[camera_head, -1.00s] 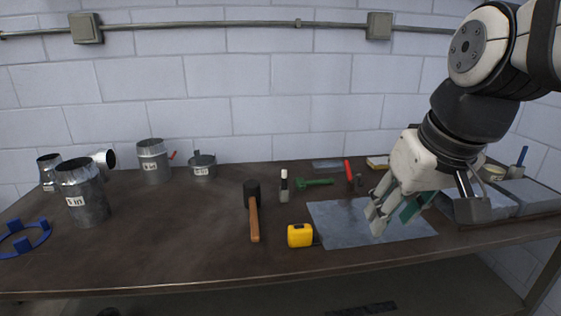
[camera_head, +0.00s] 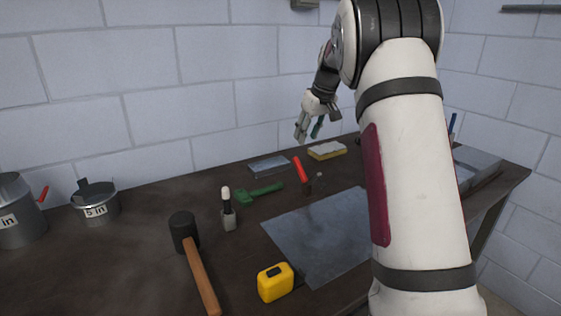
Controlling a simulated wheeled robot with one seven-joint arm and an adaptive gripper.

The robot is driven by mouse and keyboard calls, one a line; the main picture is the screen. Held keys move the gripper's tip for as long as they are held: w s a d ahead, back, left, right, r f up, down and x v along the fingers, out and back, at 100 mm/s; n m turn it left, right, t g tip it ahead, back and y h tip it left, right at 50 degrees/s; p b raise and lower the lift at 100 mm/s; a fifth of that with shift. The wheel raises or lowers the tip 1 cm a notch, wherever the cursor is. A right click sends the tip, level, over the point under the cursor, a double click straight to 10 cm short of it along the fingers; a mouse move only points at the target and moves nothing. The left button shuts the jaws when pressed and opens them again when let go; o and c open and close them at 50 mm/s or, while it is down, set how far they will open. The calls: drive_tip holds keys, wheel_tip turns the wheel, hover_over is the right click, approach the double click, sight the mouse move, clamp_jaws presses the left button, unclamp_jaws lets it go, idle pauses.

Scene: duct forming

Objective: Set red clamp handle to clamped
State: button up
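The red clamp handle (camera_head: 300,169) stands tilted up, leaning left, from a small dark clamp base (camera_head: 309,188) at the back edge of the grey metal sheet. My gripper (camera_head: 309,132) is up and behind it in the picture, apart from the handle, with its fingers pointing down. A pale finger and a teal finger show with a gap between them, and nothing is held. My arm's large white link hides the right part of the sheet.
A sponge-like block (camera_head: 327,150) lies behind. Duct cans (camera_head: 95,203) stand at left.

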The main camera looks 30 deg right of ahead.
sight(298, 161)
drive_tip(key=x, duration=1.5)
drive_tip(key=shift+w+d+r, duration=0.2)
drive_tip(key=shift+w+d, duration=0.2)
clamp_jaws()
